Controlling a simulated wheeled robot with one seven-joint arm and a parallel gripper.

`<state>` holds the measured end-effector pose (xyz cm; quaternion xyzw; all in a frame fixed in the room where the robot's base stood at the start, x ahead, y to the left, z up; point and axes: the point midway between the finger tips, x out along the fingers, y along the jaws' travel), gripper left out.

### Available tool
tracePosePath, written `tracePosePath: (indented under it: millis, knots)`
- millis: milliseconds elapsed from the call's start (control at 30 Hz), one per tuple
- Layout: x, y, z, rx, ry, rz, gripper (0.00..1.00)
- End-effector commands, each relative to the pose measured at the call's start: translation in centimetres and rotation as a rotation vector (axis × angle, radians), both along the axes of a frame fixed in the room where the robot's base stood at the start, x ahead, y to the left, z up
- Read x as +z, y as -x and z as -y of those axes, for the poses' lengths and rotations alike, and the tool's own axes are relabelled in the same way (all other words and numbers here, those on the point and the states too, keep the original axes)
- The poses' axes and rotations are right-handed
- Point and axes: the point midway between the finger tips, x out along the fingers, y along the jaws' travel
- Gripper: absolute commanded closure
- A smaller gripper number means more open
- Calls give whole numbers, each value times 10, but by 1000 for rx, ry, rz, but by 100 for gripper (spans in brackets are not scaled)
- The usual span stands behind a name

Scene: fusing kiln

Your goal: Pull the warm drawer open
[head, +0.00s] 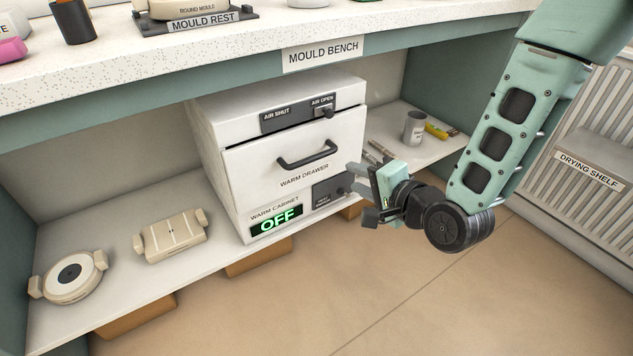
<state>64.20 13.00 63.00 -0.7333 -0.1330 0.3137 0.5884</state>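The warm drawer (255,168) is the white front of the cabinet under the bench, labelled WARM DRAWER. It looks closed, flush with the cabinet front. Its dark bar handle (308,156) runs across the middle of the front and is in clear view. My gripper (357,179) is to the right of the handle and a little lower, near the cabinet's right front edge. Its two grey fingers look apart with nothing between them. It is clear of the handle. It partly covers the dark control panel at the lower right of the cabinet.
The warm cabinet's display (276,223) reads OFF. An air slider (324,112) sits at AIR OPEN above the drawer. The mould bench (250,48) overhangs the cabinet. Moulds (172,237) lie on the lower shelf at left; a grey cup (414,128) stands at right. The floor in front is clear.

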Motion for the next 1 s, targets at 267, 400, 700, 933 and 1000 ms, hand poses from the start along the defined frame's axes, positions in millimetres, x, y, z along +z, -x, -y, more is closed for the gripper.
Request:
tracePosePath:
  millis: [267,400,700,933,1000]
  knots:
    - [-26,-11,7,-69,-151,20,66]
    - [-28,-24,-2,-68,-154,23,66]
    - [-41,-73,-36,-68,-152,24,66]
    - [-52,-112,-62,-68,-152,22,66]
    - [-54,-122,-69,-68,-151,22,66]
